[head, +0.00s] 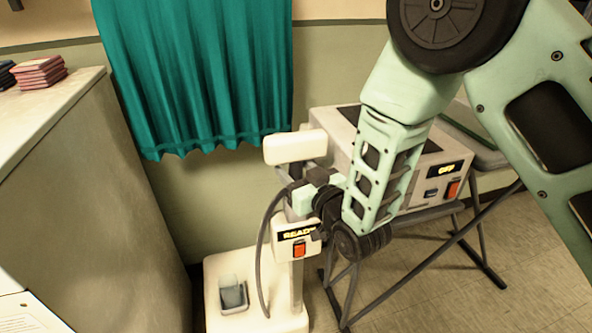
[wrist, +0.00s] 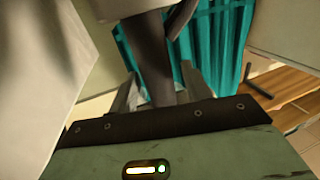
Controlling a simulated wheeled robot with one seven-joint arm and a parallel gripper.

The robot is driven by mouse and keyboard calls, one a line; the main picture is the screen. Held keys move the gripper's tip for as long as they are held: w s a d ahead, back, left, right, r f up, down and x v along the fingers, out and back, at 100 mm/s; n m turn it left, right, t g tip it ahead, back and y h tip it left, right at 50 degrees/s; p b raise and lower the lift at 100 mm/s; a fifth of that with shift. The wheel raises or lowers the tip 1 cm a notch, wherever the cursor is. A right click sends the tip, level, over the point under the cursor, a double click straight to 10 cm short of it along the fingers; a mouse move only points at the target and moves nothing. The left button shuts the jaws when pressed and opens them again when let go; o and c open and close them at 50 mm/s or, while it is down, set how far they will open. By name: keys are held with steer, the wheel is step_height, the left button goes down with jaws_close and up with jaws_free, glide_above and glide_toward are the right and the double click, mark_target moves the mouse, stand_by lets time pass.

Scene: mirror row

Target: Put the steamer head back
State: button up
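The steamer head (head: 295,147) is a cream block at the top of the garment steamer, in the head view. My gripper (head: 308,190) is just below it, beside the pole top. In the wrist view, a dark grey handle (wrist: 152,60) stands between the fingers of my gripper (wrist: 158,95), which look closed on it. A dark hose (head: 261,250) curves down to the steamer's cream base (head: 255,318). A panel (head: 296,236) on the pole reads READY above an orange switch. My gripper and wrist hide where the handle meets the pole, so I cannot tell whether the head is seated.
A grey machine (head: 345,135) with an OFF display stands on a folding-leg stand (head: 440,252) right behind my arm. A teal curtain (head: 200,80) hangs behind. A cabinet (head: 95,190) with folded red cloths (head: 39,72) is at left. Floor shows at lower right.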

steer(key=shift+r, duration=0.2)
steer(key=p+v, duration=0.3)
steer(key=v, duration=0.9)
steer(key=shift+p, duration=0.3)
steer(key=shift+f, duration=0.1)
